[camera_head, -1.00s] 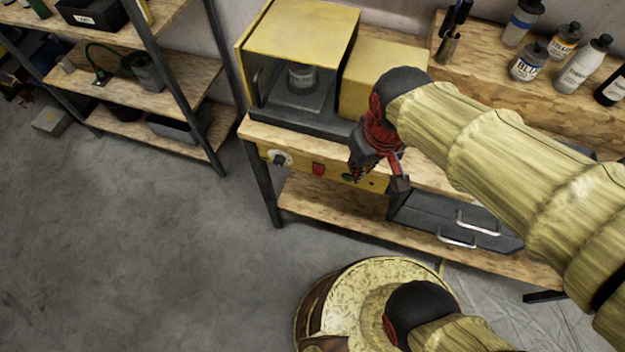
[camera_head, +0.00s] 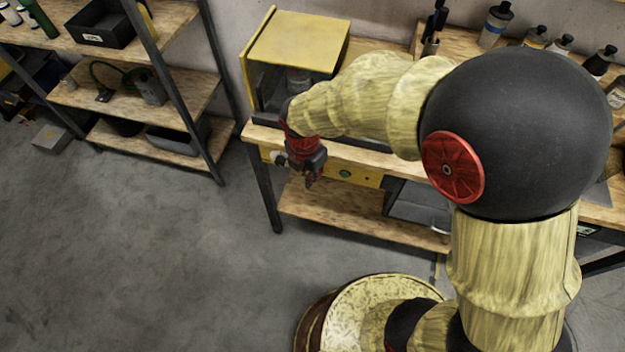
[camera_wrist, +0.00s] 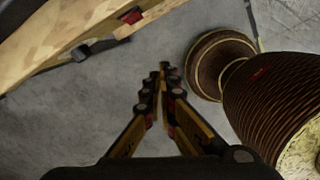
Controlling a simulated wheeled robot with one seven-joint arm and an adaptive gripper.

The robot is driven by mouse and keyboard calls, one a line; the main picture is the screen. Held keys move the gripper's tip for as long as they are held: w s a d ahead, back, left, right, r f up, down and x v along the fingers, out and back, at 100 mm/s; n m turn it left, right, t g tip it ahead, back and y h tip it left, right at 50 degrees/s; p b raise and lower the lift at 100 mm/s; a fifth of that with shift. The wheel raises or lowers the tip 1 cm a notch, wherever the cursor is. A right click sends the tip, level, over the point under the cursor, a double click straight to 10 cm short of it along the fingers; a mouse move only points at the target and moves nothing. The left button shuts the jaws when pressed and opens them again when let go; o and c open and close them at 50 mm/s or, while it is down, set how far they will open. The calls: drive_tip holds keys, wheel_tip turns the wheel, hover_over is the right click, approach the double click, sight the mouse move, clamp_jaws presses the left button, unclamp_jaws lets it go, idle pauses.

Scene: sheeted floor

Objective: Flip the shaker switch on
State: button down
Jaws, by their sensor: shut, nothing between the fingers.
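The shaker (camera_head: 296,42) is a yellow box with a see-through front, standing on the wooden bench. Below it, a yellow control panel (camera_head: 367,179) runs along the bench front. A dial knob (camera_head: 277,158) shows at the panel's left end and a green button (camera_head: 345,174) further right. My gripper (camera_head: 309,183) is in front of the panel between them and hides the red switch in the head view. The wrist view shows the red switch (camera_wrist: 131,16) at the top, left of the fingertips (camera_wrist: 164,68). The fingers are shut together, empty, and apart from the switch.
A shelf rack (camera_head: 150,100) with bins stands to the left. Bottles (camera_head: 494,25) stand on the bench's raised back shelf. A grey drawer box (camera_head: 418,206) sits on the lower bench shelf. The floor (camera_head: 150,270) in front is clear.

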drive_tip(key=n, duration=0.3)
drive_tip(key=w+n, duration=0.1)
drive_tip(key=n, duration=0.1)
drive_tip(key=shift+a+r, duration=0.2)
drive_tip(key=shift+a, duration=0.05)
drive_tip(key=shift+f, duration=0.1)
drive_tip(key=w+d+f+b, duration=0.1)
drive_tip(key=w+f+b, duration=0.4)
drive_tip(key=f, duration=0.5)
drive_tip(key=shift+d, duration=0.4)
drive_tip(key=shift+w+d+f+p, duration=0.1)
drive_tip(key=shift+p, duration=0.4)
